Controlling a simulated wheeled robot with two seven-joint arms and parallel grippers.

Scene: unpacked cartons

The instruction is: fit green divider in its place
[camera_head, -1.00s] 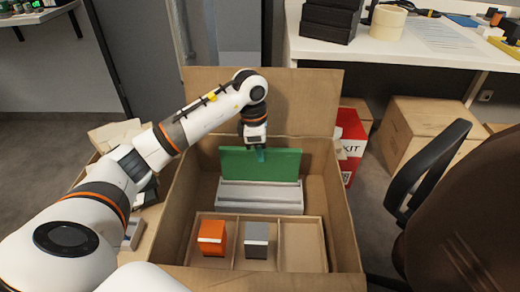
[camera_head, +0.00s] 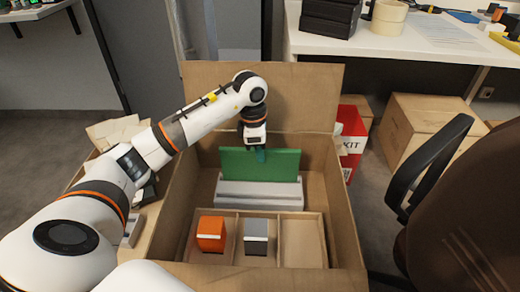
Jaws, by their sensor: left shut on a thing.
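The green divider (camera_head: 235,165) stands upright in the back part of the open carton (camera_head: 345,222). My left gripper (camera_head: 258,156) comes down from above and is shut on the divider's top edge, near its middle. The divider's lower edge is at a light grey slotted block (camera_head: 260,195), which hides it; I cannot tell how deep it sits. My right gripper is not in view.
In the carton's front, a sectioned insert holds an orange box (camera_head: 211,236) and a grey box (camera_head: 256,238); its right section is empty. The raised back flap (camera_head: 310,100) stands behind my arm. A chair (camera_head: 450,200) is at the right.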

